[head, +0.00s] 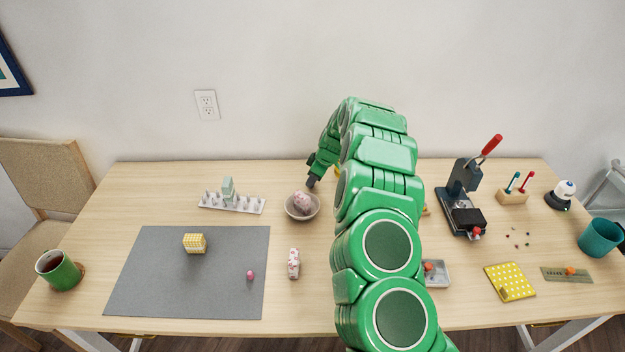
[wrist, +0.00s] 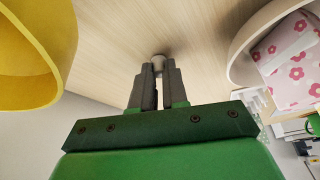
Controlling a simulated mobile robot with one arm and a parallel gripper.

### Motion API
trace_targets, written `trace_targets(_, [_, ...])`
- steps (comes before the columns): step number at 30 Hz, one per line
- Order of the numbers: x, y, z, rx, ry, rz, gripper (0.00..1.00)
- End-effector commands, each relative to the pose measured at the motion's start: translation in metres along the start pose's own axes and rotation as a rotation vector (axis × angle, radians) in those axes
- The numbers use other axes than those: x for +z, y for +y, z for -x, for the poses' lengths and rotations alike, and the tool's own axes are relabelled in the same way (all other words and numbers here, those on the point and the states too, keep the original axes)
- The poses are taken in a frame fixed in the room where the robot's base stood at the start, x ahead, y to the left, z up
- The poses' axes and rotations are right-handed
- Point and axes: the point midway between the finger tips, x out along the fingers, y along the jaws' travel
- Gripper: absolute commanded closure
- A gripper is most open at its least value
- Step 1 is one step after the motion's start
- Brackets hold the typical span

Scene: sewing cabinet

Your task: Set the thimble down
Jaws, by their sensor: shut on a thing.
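My gripper (head: 312,182) points down over the back middle of the table in the head view, just behind the bowl with the floral cushion. In the wrist view my gripper (wrist: 158,72) is shut on a small grey thimble (wrist: 158,61) at its fingertips. The thimble is close to the wooden tabletop, with a soft shadow around it; I cannot tell whether it touches. The thimble does not show clearly in the head view.
A pale bowl (head: 290,210) holding a pink floral cushion (head: 302,201) stands close by. A yellow bowl (wrist: 40,60) is on the other side in the wrist view. A spool rack (head: 232,204), grey mat (head: 160,285) and press (head: 458,200) stand further off.

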Motion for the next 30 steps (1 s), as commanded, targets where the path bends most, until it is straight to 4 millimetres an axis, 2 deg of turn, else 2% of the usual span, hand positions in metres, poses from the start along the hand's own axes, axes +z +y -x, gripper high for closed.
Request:
trace_targets(10, [0.001,0.000,-0.002,0.000,0.001,0.000,1.00])
trace_targets(11, [0.001,0.000,-0.002,0.000,0.001,0.000,0.82])
trace_targets(15, [0.001,0.000,-0.001,0.001,0.001,0.000,0.61])
trace_targets(25, [-0.001,0.000,0.001,0.001,0.001,0.000,0.61])
trace_targets(30, [-0.001,0.001,0.013,0.003,0.003,0.000,0.61])
